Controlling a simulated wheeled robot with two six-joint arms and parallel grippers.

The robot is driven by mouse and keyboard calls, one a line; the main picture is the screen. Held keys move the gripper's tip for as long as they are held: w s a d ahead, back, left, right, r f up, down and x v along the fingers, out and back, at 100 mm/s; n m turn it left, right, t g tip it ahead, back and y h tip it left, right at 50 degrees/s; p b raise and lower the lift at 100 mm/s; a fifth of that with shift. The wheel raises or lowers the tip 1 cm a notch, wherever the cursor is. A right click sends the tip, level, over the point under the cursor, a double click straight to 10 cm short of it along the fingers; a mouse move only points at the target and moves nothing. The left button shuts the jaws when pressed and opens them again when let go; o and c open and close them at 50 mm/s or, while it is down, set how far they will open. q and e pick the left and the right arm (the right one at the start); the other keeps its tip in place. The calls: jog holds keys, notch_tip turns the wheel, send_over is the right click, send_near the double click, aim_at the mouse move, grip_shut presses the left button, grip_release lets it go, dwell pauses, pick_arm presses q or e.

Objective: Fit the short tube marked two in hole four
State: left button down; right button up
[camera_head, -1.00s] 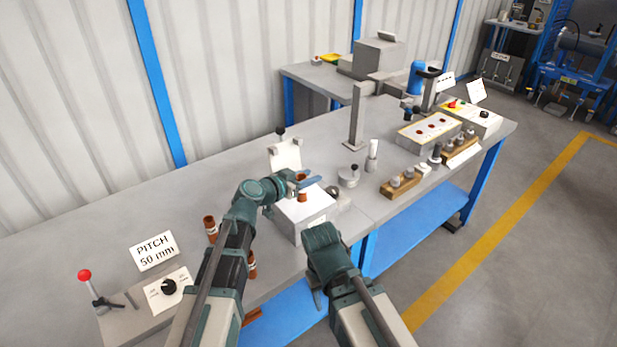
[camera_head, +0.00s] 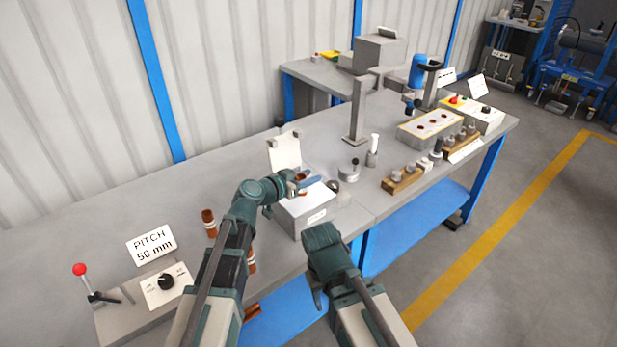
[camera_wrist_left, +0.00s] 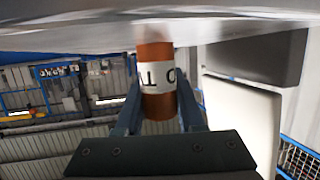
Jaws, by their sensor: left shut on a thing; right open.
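My left gripper (camera_head: 308,184) is shut on a short copper-coloured tube (camera_head: 301,191) over the top of a grey block (camera_head: 290,220). In the left wrist view the tube (camera_wrist_left: 157,100) stands between the fingers with a white band; an upside-down "T" and "O" show, the rest is hidden. Its far end meets the pale grey surface; I cannot tell whether it is in a hole. The hole and its number are hidden. My right gripper (camera_head: 318,288) is open and empty, low in front of the block, beyond the bench edge.
An upright white plate (camera_head: 284,151) stands behind the block. A grey post (camera_head: 357,110), a small round fixture (camera_head: 348,174) and wooden racks (camera_head: 404,180) are to the right. The bench's back left is clear.

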pick_arm(q)
jog(key=shift+f+b, duration=1.2)
jog(key=shift+f, duration=0.05)
jog(key=shift+c, duration=2.2)
grip_release()
jog(key=p+v, duration=0.4)
jog(key=v, duration=1)
jog(key=shift+s+d, duration=0.1)
jog(key=shift+s, duration=0.05)
